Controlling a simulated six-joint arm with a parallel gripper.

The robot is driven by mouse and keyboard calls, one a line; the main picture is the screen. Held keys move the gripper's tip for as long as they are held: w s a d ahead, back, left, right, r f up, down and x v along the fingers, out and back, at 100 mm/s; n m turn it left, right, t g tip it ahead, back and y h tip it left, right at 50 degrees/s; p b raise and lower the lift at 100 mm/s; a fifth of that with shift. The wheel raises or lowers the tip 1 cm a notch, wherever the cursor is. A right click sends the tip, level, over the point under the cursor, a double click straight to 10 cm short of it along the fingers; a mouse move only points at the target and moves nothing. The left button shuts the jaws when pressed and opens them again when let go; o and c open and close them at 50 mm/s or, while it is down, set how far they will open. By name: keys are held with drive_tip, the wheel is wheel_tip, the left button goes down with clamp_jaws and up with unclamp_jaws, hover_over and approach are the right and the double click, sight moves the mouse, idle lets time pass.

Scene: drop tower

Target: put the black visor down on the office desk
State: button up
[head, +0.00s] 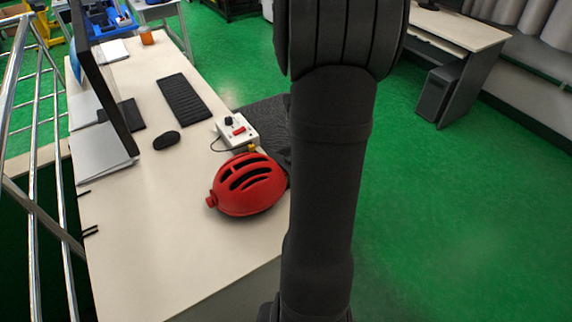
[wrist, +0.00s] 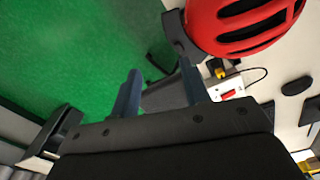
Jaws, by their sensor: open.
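The pale office desk (head: 150,250) runs along the left of the head view. A red helmet (head: 240,195) with black vents lies on it near the right edge, and it also shows at the top right of the wrist view (wrist: 212,30). A black curved piece (wrist: 175,38), which looks like the black visor, is against the helmet's side. I cannot tell whether it is attached or lies on the desk. My gripper (wrist: 158,88) is open in the wrist view, with nothing clearly held between its fingers. My arm hides it in the head view.
A white control box (head: 238,132) with a red switch stands behind the helmet, by a dark mat (head: 262,118). A keyboard (head: 184,98), a mouse (head: 166,140) and a monitor (head: 100,85) are farther along. The desk's near part is clear.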

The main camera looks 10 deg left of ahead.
drive_tip(key=shift+g, duration=0.3)
drive_tip(key=f, duration=0.3)
drive_tip(key=a+f, duration=0.1)
drive_tip(key=f, duration=0.3)
drive_tip(key=s+f, duration=0.1)
drive_tip(key=f, duration=0.3)
drive_tip(key=shift+s+a+f, duration=0.1)
drive_tip(key=shift+a+f, duration=0.05)
drive_tip(key=shift+a, duration=0.15)
drive_tip(key=shift+a+f, duration=0.15)
drive_tip(key=shift+f, duration=1.2)
drive_tip(key=shift+a+f, duration=0.1)
drive_tip(key=shift+f, duration=1.25)
drive_tip(key=c, duration=0.8)
drive_tip(key=shift+r, duration=0.15)
